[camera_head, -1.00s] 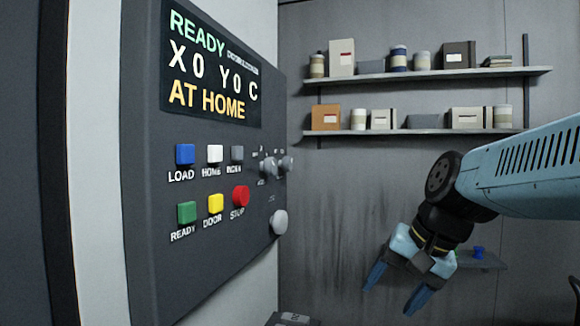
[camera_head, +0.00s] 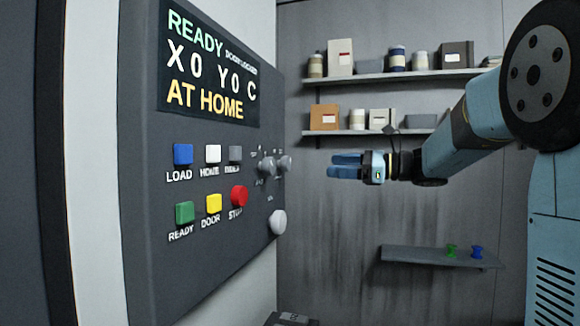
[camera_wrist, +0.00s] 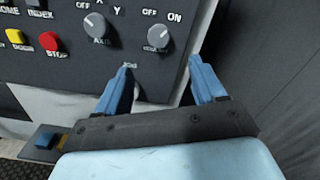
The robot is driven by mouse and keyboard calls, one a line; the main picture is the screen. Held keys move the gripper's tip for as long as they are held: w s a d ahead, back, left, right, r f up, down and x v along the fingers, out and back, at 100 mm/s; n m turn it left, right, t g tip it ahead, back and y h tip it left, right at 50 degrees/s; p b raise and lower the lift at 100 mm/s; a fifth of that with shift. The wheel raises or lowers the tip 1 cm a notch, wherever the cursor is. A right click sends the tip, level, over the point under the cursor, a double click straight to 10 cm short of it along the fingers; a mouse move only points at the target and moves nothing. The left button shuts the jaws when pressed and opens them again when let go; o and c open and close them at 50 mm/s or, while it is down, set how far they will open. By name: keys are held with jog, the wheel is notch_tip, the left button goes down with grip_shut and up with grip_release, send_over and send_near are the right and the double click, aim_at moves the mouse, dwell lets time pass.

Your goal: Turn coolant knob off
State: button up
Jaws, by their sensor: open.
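The coolant knob is most likely the round grey knob (camera_wrist: 158,37) below the OFF and ON labels in the wrist view. Its light pointer seems to lean up and right, toward ON. In the head view it is the right knob (camera_head: 285,163) of the pair on the dark control panel (camera_head: 150,260). My gripper (camera_wrist: 160,66) is open and empty, its fingertips pointing at the panel just below this knob. In the head view my gripper (camera_head: 333,165) is to the right of the panel, apart from it, with its blue fingers pointing left.
The AXIS knob (camera_wrist: 95,27) is left of the coolant knob. A red STOP button (camera_head: 239,196) is nearby. Shelves with boxes and jars (camera_head: 400,76) line the back wall.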

aim_at(289, 165)
jog(key=x, duration=1.3)
jog(key=shift+a+f, duration=0.1)
jog(key=shift+a, duration=0.05)
jog(key=c, duration=1.1)
